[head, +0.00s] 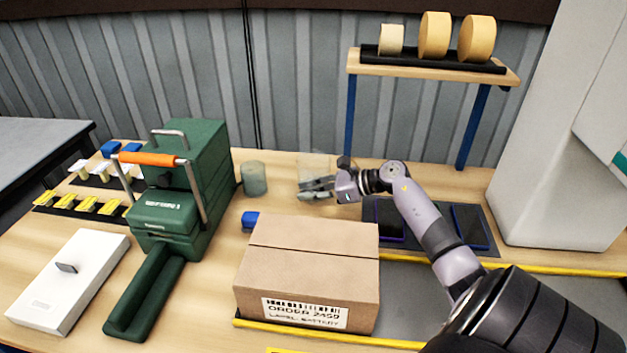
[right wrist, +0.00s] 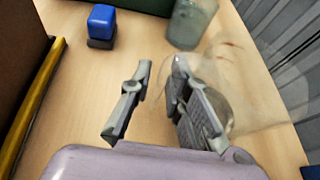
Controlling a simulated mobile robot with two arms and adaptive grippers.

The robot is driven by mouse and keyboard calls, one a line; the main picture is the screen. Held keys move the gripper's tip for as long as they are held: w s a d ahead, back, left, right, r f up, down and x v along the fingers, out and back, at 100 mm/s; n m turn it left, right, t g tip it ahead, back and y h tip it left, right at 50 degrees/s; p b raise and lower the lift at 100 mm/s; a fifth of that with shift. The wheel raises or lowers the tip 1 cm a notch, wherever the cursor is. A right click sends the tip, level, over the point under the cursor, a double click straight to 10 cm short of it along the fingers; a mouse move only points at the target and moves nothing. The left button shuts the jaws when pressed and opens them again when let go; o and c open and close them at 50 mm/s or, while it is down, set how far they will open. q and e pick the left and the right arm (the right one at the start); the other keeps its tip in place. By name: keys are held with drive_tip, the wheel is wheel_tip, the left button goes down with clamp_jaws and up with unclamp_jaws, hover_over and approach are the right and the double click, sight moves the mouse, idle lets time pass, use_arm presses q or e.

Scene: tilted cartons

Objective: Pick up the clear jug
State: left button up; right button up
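The clear jug (head: 314,161) stands on the table near the back wall, faint and see-through. In the right wrist view the jug (right wrist: 246,72) is at the right, with its round base partly behind a finger. My right gripper (head: 317,189) is in front of the jug in the head view. My left gripper is not in view.
A grey-green cup (head: 254,178) stands left of the jug. A blue-topped block (head: 250,220) sits behind the cardboard carton (head: 308,262). A green machine (head: 182,190) stands at left. A raised shelf (head: 430,66) holds tape rolls at the back right.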

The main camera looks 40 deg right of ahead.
drive_tip(key=shift+c, duration=0.3)
clamp_jaws()
drive_tip(key=shift+r, duration=0.2)
idle(0.4)
